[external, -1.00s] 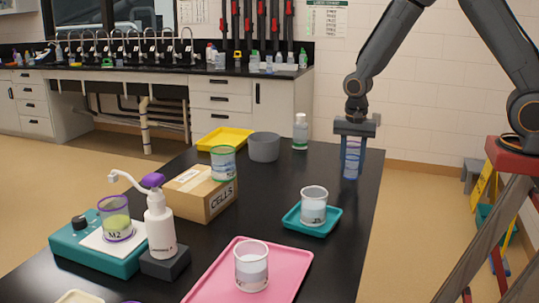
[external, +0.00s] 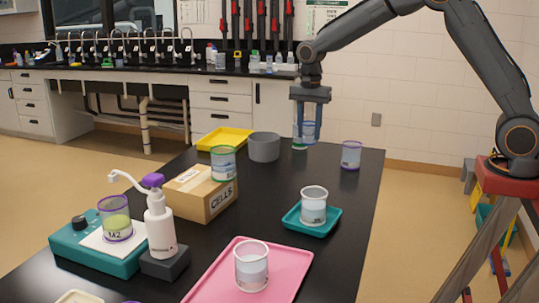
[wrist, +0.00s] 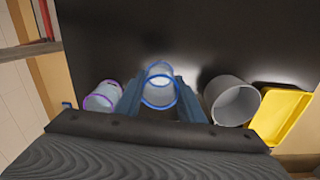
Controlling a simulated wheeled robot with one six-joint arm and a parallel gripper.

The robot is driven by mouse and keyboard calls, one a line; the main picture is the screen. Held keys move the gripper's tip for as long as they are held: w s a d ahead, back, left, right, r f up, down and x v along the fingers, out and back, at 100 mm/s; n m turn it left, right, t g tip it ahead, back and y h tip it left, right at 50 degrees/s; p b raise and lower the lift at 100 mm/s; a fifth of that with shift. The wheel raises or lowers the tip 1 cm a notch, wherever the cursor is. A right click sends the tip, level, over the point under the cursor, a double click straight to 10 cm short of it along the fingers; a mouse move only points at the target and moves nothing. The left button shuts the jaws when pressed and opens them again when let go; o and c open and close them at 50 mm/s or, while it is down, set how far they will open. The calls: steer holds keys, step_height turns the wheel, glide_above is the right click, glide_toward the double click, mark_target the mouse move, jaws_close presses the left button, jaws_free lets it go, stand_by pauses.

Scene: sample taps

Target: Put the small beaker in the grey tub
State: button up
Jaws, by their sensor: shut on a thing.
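My gripper (external: 309,122) is shut on a clear small beaker with blue rims (external: 308,132). It holds the beaker above the far part of the black table, to the right of the grey tub (external: 264,148). In the wrist view the blue-rimmed beaker (wrist: 160,86) sits between the two fingers. The round grey tub (wrist: 233,101) shows its open mouth to the right of the fingers there, apart from the beaker.
A purple-rimmed beaker (external: 351,156) stands near the table's right edge. A yellow tray (external: 223,138) lies beyond the tub. A box marked CELLS (external: 207,199) with a green-rimmed beaker (external: 223,163) on top stands nearer.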

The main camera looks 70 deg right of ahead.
mark_target(264, 144)
steer(key=w+d+m+b, duration=0.1)
steer(key=w+d+b, duration=0.35)
steer(key=w, duration=0.45)
steer(key=w+d+m+b, duration=0.25)
steer(key=w+b, duration=0.25)
steer(key=w, duration=0.5)
steer(key=shift+n, duration=0.35)
steer(key=f, duration=0.3)
steer(key=f+p, duration=0.1)
steer(key=f, duration=0.6)
steer(key=shift+s+d+p, duration=0.15)
steer(key=shift+d+p, duration=0.25)
steer(key=o, duration=1)
steer(key=shift+f, duration=0.1)
step_height(264, 144, up, 12)
steer(key=shift+r+b, duration=0.15)
steer(key=shift+b, duration=0.7)
